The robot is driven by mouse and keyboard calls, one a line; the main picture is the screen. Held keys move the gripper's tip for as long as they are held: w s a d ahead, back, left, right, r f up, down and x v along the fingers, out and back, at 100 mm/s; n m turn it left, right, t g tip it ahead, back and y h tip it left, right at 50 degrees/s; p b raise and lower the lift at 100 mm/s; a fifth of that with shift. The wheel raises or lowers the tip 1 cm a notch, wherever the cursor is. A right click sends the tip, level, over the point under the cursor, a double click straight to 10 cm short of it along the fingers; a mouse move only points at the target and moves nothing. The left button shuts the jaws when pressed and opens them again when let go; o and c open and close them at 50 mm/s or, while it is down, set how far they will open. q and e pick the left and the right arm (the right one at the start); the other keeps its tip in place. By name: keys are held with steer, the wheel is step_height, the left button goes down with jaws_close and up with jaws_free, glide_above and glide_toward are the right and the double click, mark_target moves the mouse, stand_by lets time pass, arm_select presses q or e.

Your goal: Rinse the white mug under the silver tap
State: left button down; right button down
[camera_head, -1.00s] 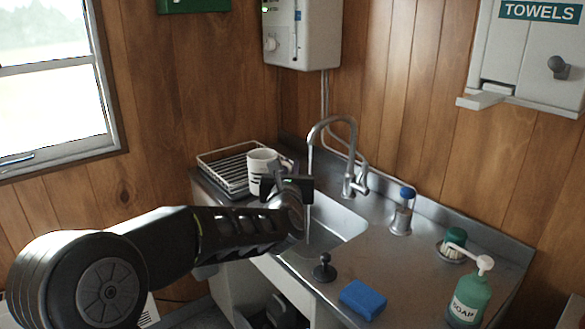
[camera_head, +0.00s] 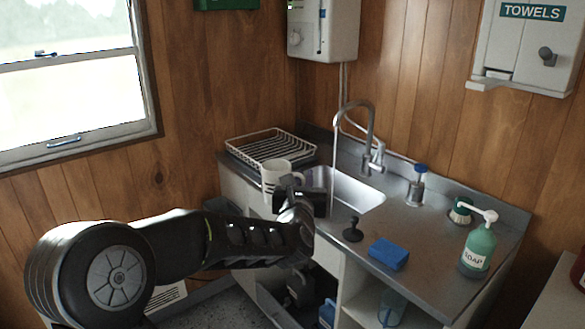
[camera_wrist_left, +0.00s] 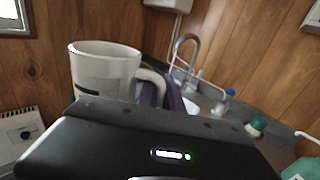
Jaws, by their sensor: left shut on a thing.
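The white mug (camera_head: 274,180) is held upright in front of the drying rack, left of the water stream; a dark band shows on its side. My left gripper (camera_head: 290,190) is shut on the mug's handle. In the left wrist view, the mug (camera_wrist_left: 103,72) stands upright, its handle between the fingers (camera_wrist_left: 163,96); its inside bottom is hidden. The silver tap (camera_head: 371,125) arches over the sink, and a thin water stream (camera_head: 334,150) falls from its spout. The mug is apart from the stream. My right gripper is not in view.
The sink basin (camera_head: 352,190) is partly hidden by my gripper. The wire drying rack (camera_head: 268,147) is empty. A black plunger-like thing (camera_head: 353,232), blue sponge (camera_head: 388,254), blue-topped brush (camera_head: 417,186), green-topped brush (camera_head: 460,211) and soap bottle (camera_head: 479,247) stand along the counter.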

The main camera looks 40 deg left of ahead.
arm_select(q)
steer(key=s+d+f+m+t+h, duration=0.1)
steer(key=d+f+m+h, duration=0.4)
steer(key=d+f, duration=1.6)
steer(key=t+h, duration=0.1)
steer(key=h, duration=0.2)
steer(key=shift+d+f, duration=0.25)
steer(key=shift+d, duration=0.15)
steer(key=shift+a, duration=0.1)
